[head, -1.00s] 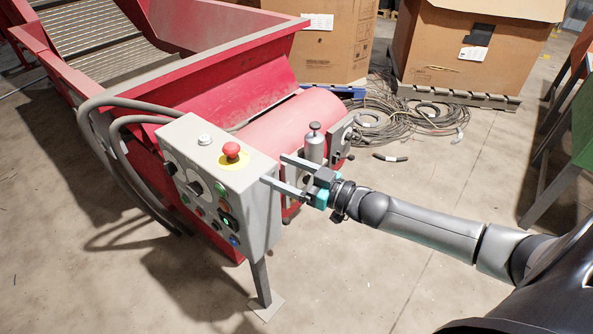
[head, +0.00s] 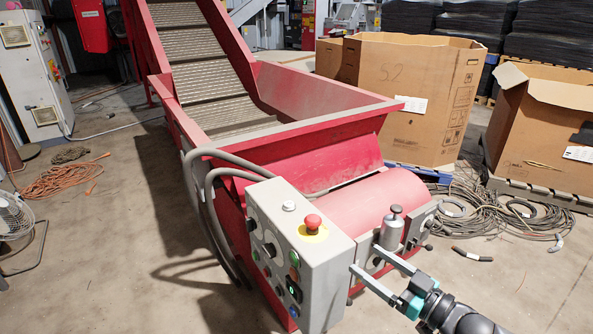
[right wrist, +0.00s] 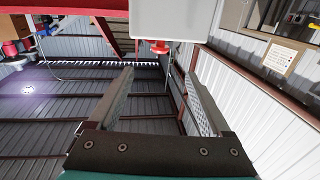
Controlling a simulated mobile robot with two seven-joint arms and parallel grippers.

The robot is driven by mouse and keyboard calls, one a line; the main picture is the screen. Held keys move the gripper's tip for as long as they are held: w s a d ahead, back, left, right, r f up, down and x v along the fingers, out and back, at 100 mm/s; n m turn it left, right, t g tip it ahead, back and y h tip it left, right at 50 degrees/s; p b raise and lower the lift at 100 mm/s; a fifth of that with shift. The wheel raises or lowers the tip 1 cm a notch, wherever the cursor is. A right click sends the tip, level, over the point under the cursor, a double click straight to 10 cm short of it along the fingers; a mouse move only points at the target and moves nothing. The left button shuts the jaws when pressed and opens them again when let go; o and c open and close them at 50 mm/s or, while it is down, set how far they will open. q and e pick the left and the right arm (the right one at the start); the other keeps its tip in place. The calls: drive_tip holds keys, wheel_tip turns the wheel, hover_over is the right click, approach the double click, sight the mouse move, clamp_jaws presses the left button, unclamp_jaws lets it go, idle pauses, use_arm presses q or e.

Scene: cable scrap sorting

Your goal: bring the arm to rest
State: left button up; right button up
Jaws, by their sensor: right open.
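My right gripper (head: 365,258) is open and empty, at the right side of the grey control box (head: 325,262). I cannot tell whether a fingertip touches the box. A red mushroom button (head: 313,221) stands on the box's top, left of the fingers. In the right wrist view, both fingers of my right gripper (right wrist: 160,72) are spread with nothing between them. The box (right wrist: 170,22) and its red button (right wrist: 156,46) show beyond the fingertips. My left gripper is not in view.
A red conveyor hopper (head: 330,95) stands behind the box, with a grey metal cylinder (head: 390,229) close to the fingers. Cable coils (head: 480,215) lie by cardboard boxes (head: 400,95) at the right. The floor at front left (head: 120,270) is clear.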

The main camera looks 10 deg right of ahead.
drive_tip(key=s+d+f+m+g+h+p, duration=0.1)
drive_tip(key=s+d+f+g+h, duration=0.2)
drive_tip(key=f, duration=0.6)
drive_tip(key=s+d+f+m+g+h+p, duration=0.1)
drive_tip(key=s+f+m+h, duration=0.2)
drive_tip(key=f, duration=0.5)
drive_tip(key=s+d+f+g+h+p, duration=0.1)
drive_tip(key=s+d+f+g+h, duration=0.15)
drive_tip(key=s+f, duration=0.45)
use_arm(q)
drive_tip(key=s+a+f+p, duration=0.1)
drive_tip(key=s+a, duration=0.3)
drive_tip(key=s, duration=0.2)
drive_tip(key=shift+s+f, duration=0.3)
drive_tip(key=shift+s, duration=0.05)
use_arm(e)
drive_tip(key=s+a+f+g, duration=0.3)
drive_tip(key=s+f, duration=0.4)
drive_tip(key=s, duration=0.3)
drive_tip(key=s+a+f+g, duration=0.4)
drive_tip(key=s+f, duration=0.4)
drive_tip(key=s, duration=0.3)
drive_tip(key=shift+s+a+f+n+h, duration=0.25)
drive_tip(key=shift+a+h, duration=0.2)
drive_tip(key=shift+a, duration=0.4)
drive_tip(key=shift+w, duration=0.1)
drive_tip(key=shift+c, duration=0.3)
